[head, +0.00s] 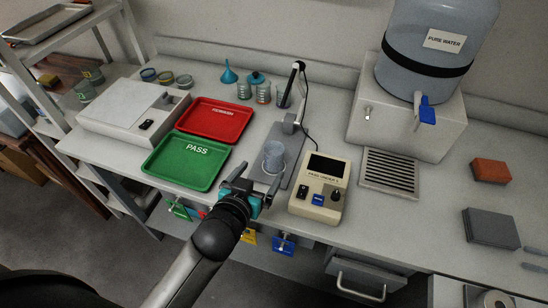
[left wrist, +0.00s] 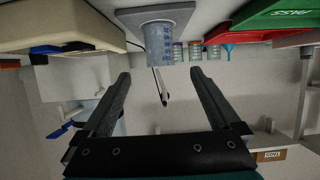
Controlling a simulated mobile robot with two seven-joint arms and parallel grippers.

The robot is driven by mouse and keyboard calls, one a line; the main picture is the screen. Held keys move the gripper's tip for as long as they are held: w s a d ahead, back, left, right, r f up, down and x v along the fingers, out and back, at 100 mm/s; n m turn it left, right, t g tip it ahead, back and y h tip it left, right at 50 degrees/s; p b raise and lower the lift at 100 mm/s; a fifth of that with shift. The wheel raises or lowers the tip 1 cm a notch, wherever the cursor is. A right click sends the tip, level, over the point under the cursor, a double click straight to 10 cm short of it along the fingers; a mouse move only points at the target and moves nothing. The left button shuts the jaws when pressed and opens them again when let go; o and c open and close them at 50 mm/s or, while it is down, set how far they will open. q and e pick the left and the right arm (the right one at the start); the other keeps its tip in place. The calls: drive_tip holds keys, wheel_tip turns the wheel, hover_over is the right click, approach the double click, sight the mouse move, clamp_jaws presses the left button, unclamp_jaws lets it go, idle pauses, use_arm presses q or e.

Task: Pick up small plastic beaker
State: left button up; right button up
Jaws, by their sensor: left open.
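The small plastic beaker (head: 273,157), translucent with blue markings, stands upright on the grey base plate (head: 282,178) of the probe stand. My left gripper (head: 258,177) is open and empty at the near side of the beaker. In the left wrist view, which looks upside down, the beaker (left wrist: 158,45) shows just beyond the fingertips, roughly centred in the gap between the fingers (left wrist: 160,74). The fingers do not appear to reach around it. My right gripper is not in view.
The pH meter (head: 320,188) stands close right of the beaker. The green PASS tray (head: 188,161) and red tray (head: 215,120) lie to the left. The probe arm (head: 293,88) rises behind the beaker. Bottles (head: 262,92) and a large water tank (head: 438,45) stand farther back.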

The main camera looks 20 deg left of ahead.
sight(277, 151)
use_arm(q)
drive_tip(key=b+x, duration=0.1)
drive_tip(key=x, duration=0.8)
drive_tip(key=shift+f+b, duration=0.1)
drive_tip(key=shift+b, duration=0.2)
drive_tip(key=x, duration=0.2)
drive_tip(key=b+x, duration=0.1)
drive_tip(key=x, duration=0.1)
drive_tip(key=shift+s+f, duration=0.2)
drive_tip(key=shift+f, duration=0.1)
drive_tip(key=shift+w+d+f+b, duration=0.1)
drive_tip(key=shift+w+f+b, duration=0.2)
drive_tip(key=shift+w, duration=0.3)
drive_tip(key=shift+r, duration=0.1)
drive_tip(key=c, duration=1.5)
clamp_jaws()
drive_tip(key=shift+r, duration=0.1)
